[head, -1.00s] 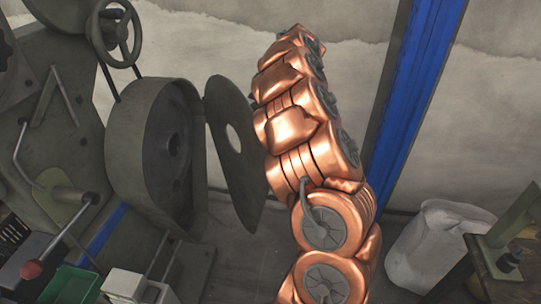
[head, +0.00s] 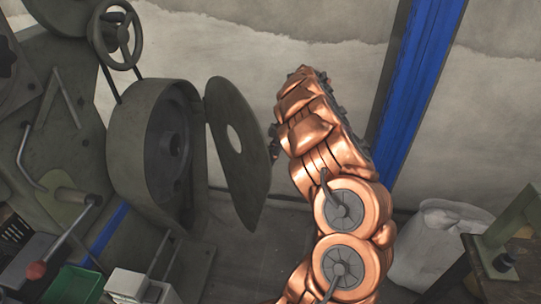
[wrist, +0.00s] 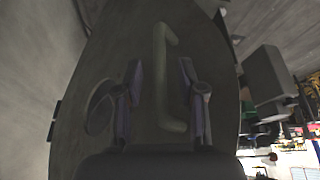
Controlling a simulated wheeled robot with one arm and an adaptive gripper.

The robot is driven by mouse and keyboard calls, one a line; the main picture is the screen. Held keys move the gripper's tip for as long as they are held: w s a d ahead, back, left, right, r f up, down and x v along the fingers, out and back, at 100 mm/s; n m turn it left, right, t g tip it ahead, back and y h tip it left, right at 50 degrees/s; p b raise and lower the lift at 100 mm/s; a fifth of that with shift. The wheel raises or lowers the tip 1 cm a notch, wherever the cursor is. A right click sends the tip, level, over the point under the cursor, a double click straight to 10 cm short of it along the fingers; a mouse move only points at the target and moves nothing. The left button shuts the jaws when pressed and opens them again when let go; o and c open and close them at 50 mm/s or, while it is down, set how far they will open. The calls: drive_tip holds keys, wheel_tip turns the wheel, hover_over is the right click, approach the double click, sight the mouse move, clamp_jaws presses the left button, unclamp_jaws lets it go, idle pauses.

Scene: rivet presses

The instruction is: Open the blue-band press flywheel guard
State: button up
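The flywheel guard (head: 250,180) is a dark, flat, upright plate with a round hole. In the head view it stands swung away from the round flywheel housing (head: 130,145), with a clear gap between them. A blue band (head: 108,232) shows low on the press. In the wrist view the guard (wrist: 95,70) fills the middle, with its bar handle (wrist: 160,70) upright on its face. My gripper (wrist: 163,85) is open, one finger on each side of the handle, with space between. Whether the fingers touch the guard cannot be told. In the head view the gripper is mostly hidden by my arm.
A handwheel (head: 118,37) sits above the housing. A blue post (head: 415,85) stands behind my arm. A white sack (head: 440,235) and a bench (head: 490,265) are at the right.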

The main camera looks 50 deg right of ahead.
drive_tip(key=shift+w+a+f, duration=0.15)
drive_tip(key=shift+w+f, duration=0.05)
drive_tip(key=shift+f, duration=0.35)
clamp_jaws()
idle(0.4)
